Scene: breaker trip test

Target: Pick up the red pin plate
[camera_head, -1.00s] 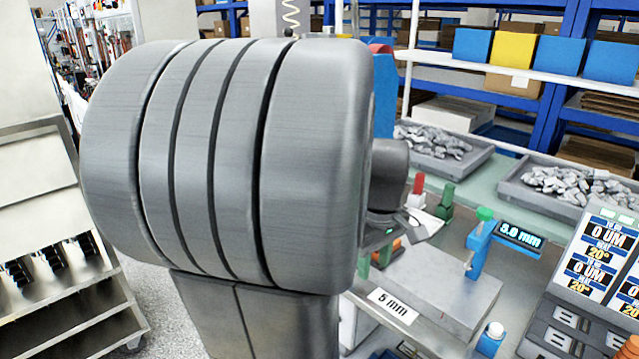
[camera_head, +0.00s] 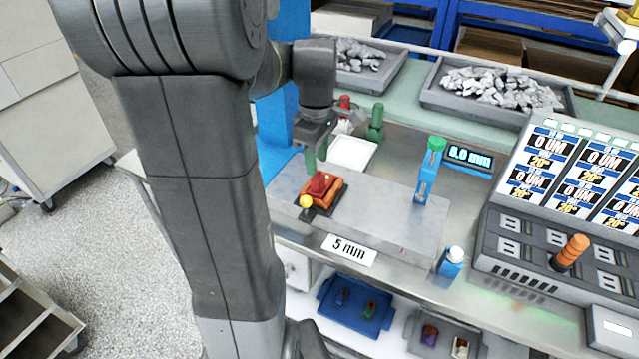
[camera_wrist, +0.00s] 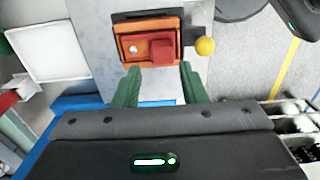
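An orange device (camera_head: 322,192) with a raised red block (camera_head: 319,184) and a yellow ball (camera_head: 306,201) sits on the grey metal block. In the wrist view the orange device (camera_wrist: 130,42), red block (camera_wrist: 162,48) and yellow ball (camera_wrist: 205,46) lie just beyond my fingertips. Another red piece (camera_head: 344,101) on a white base stands behind my gripper, beside a green one (camera_head: 376,122). I cannot tell for certain which red piece is the pin plate. My gripper (camera_wrist: 160,72) has green fingers, spread apart and empty. In the head view my gripper (camera_head: 316,158) is above the metal block's back-left end.
A white tray (camera_head: 351,153) lies behind the grey metal block (camera_head: 372,218). A blue slide gauge (camera_head: 428,176) with a display stands on the right, near a control panel (camera_head: 555,200). Bins of metal parts (camera_head: 490,95) stand at the back.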

